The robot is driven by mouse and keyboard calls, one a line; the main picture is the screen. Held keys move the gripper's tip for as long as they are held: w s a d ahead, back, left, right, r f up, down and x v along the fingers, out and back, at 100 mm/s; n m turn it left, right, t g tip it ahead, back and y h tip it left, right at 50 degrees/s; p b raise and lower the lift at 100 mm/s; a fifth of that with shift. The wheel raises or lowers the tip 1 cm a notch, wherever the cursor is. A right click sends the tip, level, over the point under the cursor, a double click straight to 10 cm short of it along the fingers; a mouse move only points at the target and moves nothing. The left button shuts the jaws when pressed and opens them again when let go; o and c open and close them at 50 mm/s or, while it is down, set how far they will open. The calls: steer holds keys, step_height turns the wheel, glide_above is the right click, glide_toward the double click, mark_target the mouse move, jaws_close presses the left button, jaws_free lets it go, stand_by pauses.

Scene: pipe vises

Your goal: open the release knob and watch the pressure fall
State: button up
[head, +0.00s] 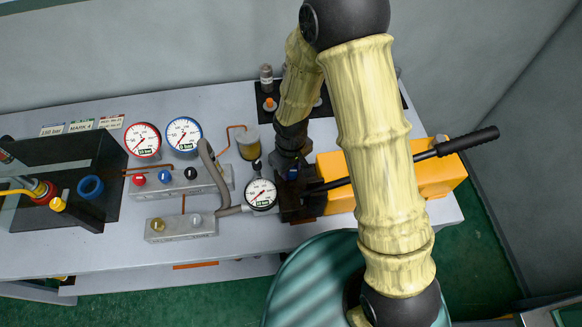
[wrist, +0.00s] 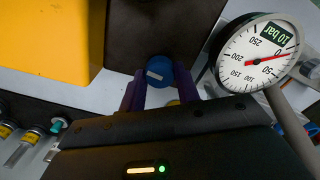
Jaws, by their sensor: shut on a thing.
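The release knob (wrist: 158,70) is round and blue with a pale mark on top, beside the dark block of the pump. My gripper (wrist: 158,90) is shut on it, one purple finger on each side. In the head view my gripper (head: 290,172) is at the left end of the yellow hand pump (head: 438,176), partly hidden by my arm. The pump's white gauge (wrist: 258,55) is to the right in the wrist view; its red needle points near the zero end and its green label appears to read 10 bar. The gauge also shows in the head view (head: 261,194).
The pump's black lever (head: 468,140) sticks out right. A red-rimmed gauge (head: 143,140) and a blue-rimmed gauge (head: 184,134) stand behind a valve block (head: 178,182). A grey hose (head: 211,165) curves close left of the pump gauge. A black fixture (head: 105,160) fills the table's left.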

mark_target(292, 171)
steer(key=shift+w, duration=0.1)
steer(key=o, duration=1)
steer(key=shift+r, duration=0.1)
step_height(292, 171, up, 17)
steer(key=shift+r+b, duration=0.15)
steer(key=shift+b, duration=0.85)
steer(key=s+d+m+t, duration=0.1)
steer(key=d+m, duration=0.2)
steer(key=d, duration=0.3)
steer(key=s+d+f+m, duration=0.1)
steer(key=s+d+m, duration=0.1)
steer(key=d, duration=0.5)
steer(key=s+d+m+t, duration=0.1)
steer(key=s+d+m, duration=0.1)
steer(key=d+m, duration=0.2)
steer(key=shift+s+d+f+t, duration=0.1)
steer(key=shift+d+f+t, duration=0.05)
steer(key=shift+d, duration=0.45)
steer(key=shift+d+f+t, duration=0.15)
steer(key=shift+d, duration=0.45)
